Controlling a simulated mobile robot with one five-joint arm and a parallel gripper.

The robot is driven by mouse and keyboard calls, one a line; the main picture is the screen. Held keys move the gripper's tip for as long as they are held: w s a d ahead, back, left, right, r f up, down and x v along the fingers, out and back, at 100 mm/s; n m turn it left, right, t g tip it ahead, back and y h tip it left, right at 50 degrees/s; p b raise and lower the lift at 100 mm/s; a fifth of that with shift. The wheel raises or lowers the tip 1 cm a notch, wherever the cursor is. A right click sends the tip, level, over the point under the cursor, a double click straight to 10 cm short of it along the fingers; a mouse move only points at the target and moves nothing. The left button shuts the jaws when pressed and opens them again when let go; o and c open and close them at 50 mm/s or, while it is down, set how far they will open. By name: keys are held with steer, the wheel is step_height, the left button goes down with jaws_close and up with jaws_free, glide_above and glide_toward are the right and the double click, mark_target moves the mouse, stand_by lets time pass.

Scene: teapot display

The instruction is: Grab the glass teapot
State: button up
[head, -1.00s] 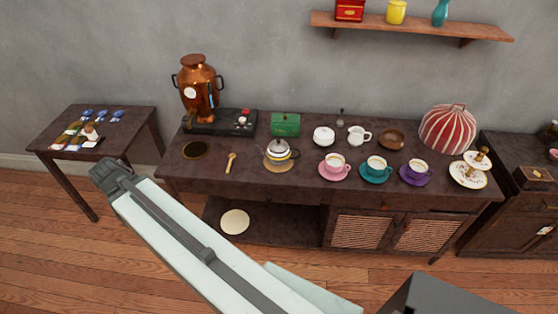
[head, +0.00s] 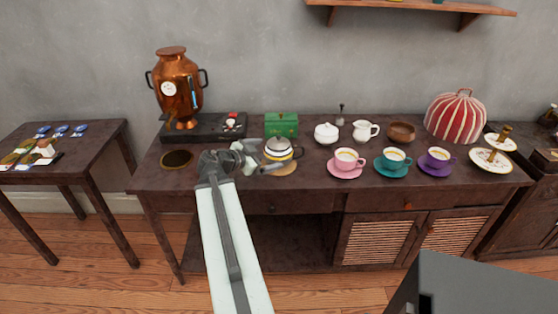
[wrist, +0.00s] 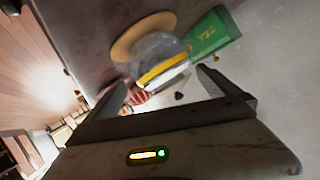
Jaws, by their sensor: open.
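Nothing is held. I cannot tell whether a finger touches the teapot.
A green box (head: 281,124) stands behind the teapot; it also shows in the wrist view (wrist: 213,38). A copper urn (head: 176,88) is at back left. A white sugar bowl (head: 326,133) and a pink cup (head: 346,160) are to the right. A dark disc (head: 176,159) lies left.

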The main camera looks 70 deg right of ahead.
mark_target(281, 152)
steer(key=b+x, duration=0.2)
steer(key=x, duration=0.6)
steer(key=shift+s+b, duration=0.2)
steer(key=shift+b, duration=0.2)
steer(key=shift+r, duration=0.1)
steer(key=shift+a, duration=0.1)
steer(key=c, duration=1.4)
